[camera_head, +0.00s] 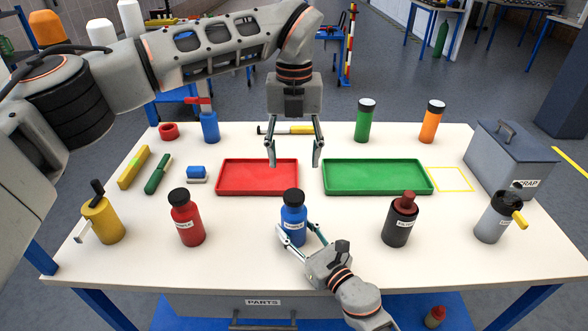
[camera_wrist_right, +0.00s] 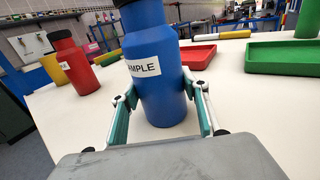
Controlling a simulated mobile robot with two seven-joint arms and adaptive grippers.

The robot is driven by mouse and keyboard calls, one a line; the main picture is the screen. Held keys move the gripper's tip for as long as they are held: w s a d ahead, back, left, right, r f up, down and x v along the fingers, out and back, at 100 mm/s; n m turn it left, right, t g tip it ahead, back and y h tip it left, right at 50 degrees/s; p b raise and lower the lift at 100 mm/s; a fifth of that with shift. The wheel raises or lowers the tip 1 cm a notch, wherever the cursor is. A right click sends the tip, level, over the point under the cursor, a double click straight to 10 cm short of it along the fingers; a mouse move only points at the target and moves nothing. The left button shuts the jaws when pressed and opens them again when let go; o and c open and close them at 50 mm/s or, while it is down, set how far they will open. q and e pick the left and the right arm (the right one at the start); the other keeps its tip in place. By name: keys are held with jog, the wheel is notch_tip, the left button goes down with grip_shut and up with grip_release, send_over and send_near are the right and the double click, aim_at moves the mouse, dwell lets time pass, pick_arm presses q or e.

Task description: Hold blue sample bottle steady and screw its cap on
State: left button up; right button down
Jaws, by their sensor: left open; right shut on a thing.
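The blue sample bottle (camera_head: 293,223) stands upright at the front middle of the table, and its labelled body shows large in the right wrist view (camera_wrist_right: 160,75). A black cap (camera_head: 293,196) sits on its top. How tightly it is screwed cannot be told. My right gripper (camera_head: 297,233) comes in from the front and is shut around the lower body of the bottle; in the right wrist view one finger lies on each side (camera_wrist_right: 163,103).
A red tray (camera_head: 257,191) and a green tray (camera_head: 378,191) lie behind the bottle. A red bottle (camera_head: 187,222) stands left, a black bottle (camera_head: 400,224) right. A yellow container (camera_head: 104,222), a grey container (camera_head: 491,222) and a scrap box (camera_head: 508,165) stand near the sides.

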pick_arm(q)
jog(key=shift+r, duration=0.3)
pick_arm(e)
jog(key=c, duration=1)
grip_release()
jog(key=shift+c, duration=0.2)
jog(key=shift+s, duration=0.1)
jog(key=v, duration=1.2)
